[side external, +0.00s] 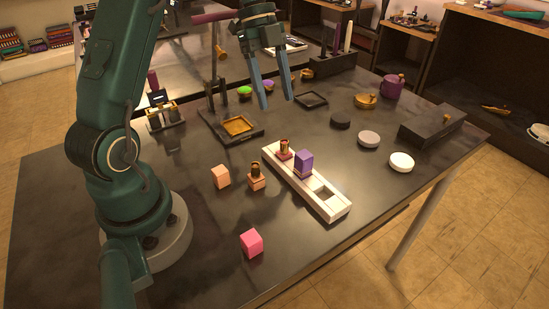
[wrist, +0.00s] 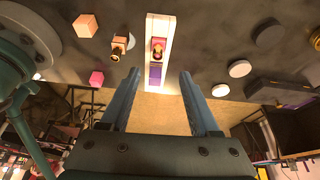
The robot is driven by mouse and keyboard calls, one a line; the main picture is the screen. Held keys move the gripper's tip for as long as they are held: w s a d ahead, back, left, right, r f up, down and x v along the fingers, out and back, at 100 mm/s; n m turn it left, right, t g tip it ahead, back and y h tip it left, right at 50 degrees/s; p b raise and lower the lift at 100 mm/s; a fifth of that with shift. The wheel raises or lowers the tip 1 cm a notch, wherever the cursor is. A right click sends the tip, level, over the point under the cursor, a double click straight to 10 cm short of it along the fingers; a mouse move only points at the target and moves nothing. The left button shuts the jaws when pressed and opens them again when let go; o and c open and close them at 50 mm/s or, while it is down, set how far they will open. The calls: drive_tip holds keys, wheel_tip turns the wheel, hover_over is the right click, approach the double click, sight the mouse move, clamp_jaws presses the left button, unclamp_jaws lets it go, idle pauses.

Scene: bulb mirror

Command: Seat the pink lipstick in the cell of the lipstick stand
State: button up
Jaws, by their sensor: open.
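The pink lipstick (side external: 251,243), a small pink block, stands on the dark table near the front edge, left of the stand's near end. It also shows in the wrist view (wrist: 96,77). The white lipstick stand (side external: 338,208) lies across the middle of the table. It holds a red-based lipstick with a gold tube (side external: 284,150) and a purple block (side external: 304,162). A square cell (side external: 324,193) at its near end is empty. My gripper (side external: 275,102) is open and empty, raised above the table and well away from the pink lipstick.
A peach block (side external: 220,176) and a peach-based lipstick with a gold tube (side external: 256,179) stand left of the stand. Round discs (side external: 401,162) and a dark box (side external: 444,127) lie to the right. A black tray (side external: 232,127) is behind. The table around the pink lipstick is clear.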

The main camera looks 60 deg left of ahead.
drive_tip(key=s+d+r+n+t+y, duration=0.2)
drive_tip(key=s+d+n+t+y, duration=0.2)
drive_tip(key=s+d+n, duration=0.7)
drive_tip(key=s+n+t, duration=0.1)
drive_tip(key=s+n, duration=0.2)
drive_tip(key=n, duration=0.3)
drive_tip(key=shift+s+d+r, duration=0.15)
drive_tip(key=shift+s+r, duration=0.1)
drive_tip(key=shift+r, duration=0.05)
